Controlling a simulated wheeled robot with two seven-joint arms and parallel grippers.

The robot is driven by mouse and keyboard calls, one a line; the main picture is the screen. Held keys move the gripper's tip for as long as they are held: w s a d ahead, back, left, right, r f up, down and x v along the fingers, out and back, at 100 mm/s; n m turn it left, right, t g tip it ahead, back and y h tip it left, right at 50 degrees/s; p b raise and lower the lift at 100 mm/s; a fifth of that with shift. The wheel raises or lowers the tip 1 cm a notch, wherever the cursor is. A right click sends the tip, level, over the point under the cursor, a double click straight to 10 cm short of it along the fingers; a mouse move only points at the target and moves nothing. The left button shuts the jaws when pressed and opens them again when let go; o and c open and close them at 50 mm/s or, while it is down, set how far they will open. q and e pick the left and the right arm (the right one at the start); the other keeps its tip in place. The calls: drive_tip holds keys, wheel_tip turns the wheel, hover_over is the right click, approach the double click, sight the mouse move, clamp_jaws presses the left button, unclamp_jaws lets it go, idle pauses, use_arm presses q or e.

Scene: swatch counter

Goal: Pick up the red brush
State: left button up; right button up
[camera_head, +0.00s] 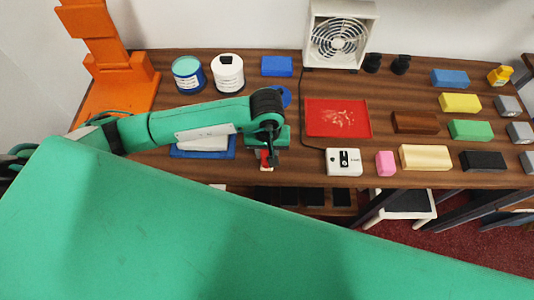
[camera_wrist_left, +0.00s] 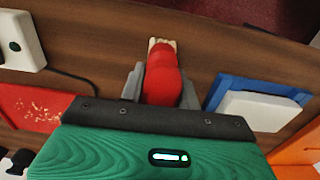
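The red brush (camera_wrist_left: 163,80) lies between the two grey fingers of my left gripper (camera_wrist_left: 162,92) in the left wrist view, with its pale bristle end pointing away from the gripper. The fingers sit close against both sides of the red body. In the head view the left gripper (camera_head: 267,150) points down near the front of the counter, and a small red part of the brush (camera_head: 265,158) shows below it. I cannot tell whether the brush touches the counter. My right gripper is out of view.
Left of the gripper, a blue tray (camera_head: 176,153) holds a white block. A red tray (camera_head: 338,131), a white switch box (camera_head: 344,162) and a pink block (camera_head: 385,163) are to the right. A fan (camera_head: 339,36) stands behind. Bare wood (camera_head: 300,165) lies beside the gripper.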

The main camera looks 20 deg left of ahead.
use_arm(q)
drive_tip(key=shift+r, duration=0.1)
drive_tip(key=shift+w+r, duration=0.1)
drive_tip(key=shift+r, duration=0.5)
wheel_tip(320, 180, up, 19)
drive_tip(key=b, duration=0.4)
drive_tip(key=shift+f, duration=0.2)
